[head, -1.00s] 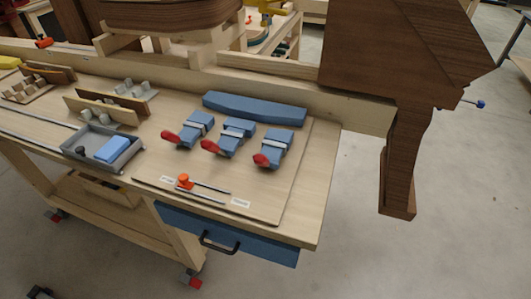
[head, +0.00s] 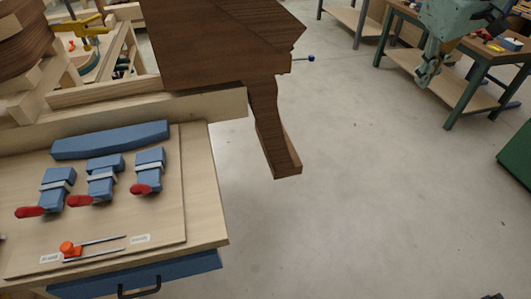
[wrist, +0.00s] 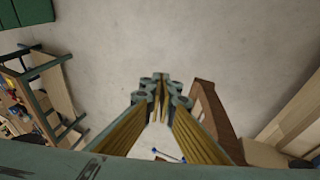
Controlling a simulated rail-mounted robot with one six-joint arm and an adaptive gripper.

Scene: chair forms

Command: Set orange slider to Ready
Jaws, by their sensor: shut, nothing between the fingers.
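The orange slider (head: 68,249) sits at the left end of its two thin metal rails (head: 95,246), near the front edge of the raised board on the bench. A small white label (head: 49,258) is beside its left end and another label (head: 140,239) is past the right end. Their print is too small to read. My gripper (head: 424,80) is at the upper right of the head view, well apart from the slider, above the open floor. In the wrist view its fingers (wrist: 160,80) are shut and empty. The slider is not visible in the wrist view.
Blue clamps with red handles (head: 80,200) stand behind the slider, before a long blue block (head: 110,140). A blue drawer with a black handle (head: 140,287) is below. A dark wooden form (head: 220,45) rises behind. A green-legged table (head: 470,80) is at right; open floor lies between.

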